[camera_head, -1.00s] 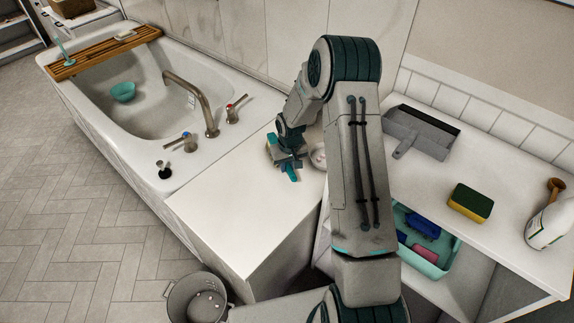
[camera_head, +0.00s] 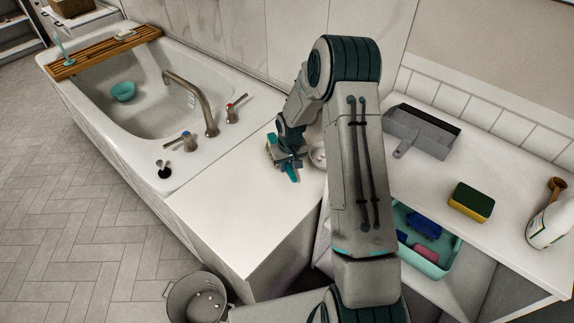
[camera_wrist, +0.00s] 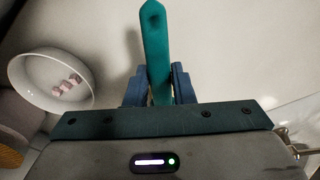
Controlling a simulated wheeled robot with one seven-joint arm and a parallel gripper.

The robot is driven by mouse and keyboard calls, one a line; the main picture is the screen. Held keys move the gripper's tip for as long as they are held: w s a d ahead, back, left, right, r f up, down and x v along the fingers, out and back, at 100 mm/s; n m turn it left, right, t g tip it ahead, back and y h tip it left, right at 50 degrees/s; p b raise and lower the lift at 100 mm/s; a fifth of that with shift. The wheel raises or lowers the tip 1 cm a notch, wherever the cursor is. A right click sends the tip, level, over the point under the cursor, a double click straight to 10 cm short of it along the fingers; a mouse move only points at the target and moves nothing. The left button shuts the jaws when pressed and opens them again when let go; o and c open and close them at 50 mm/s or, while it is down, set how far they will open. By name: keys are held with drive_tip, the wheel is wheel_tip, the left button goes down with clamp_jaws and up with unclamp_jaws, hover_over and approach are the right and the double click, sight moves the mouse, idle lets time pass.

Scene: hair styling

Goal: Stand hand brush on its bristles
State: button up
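The hand brush shows as a long teal piece (camera_wrist: 156,45) pointing away between my gripper's fingers in the wrist view. In the head view, its teal ends (camera_head: 292,174) stick out on both sides of my gripper (camera_head: 285,158), low over the white counter beside the tub. In the wrist view, the blue fingers of my gripper (camera_wrist: 159,85) press in from both sides of the teal piece, with no clear gap. The bristles are hidden, and I cannot tell whether the brush touches the counter.
A white bowl (camera_wrist: 50,80) with small pinkish pieces stands close on the left in the wrist view. The counter front (camera_head: 235,215) is clear. A grey dustpan (camera_head: 420,132) and a sponge (camera_head: 470,202) lie on the right counter. The tub (camera_head: 150,100) borders the left.

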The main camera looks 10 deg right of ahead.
drive_tip(key=o, duration=0.4)
drive_tip(key=r, duration=0.4)
drive_tip(key=s+r, duration=0.1)
drive_tip(key=r, duration=0.8)
drive_tip(key=shift+s+d+r+p, duration=0.1)
drive_tip(key=shift+s+r+p, duration=0.2)
drive_tip(key=shift+s+r, duration=0.1)
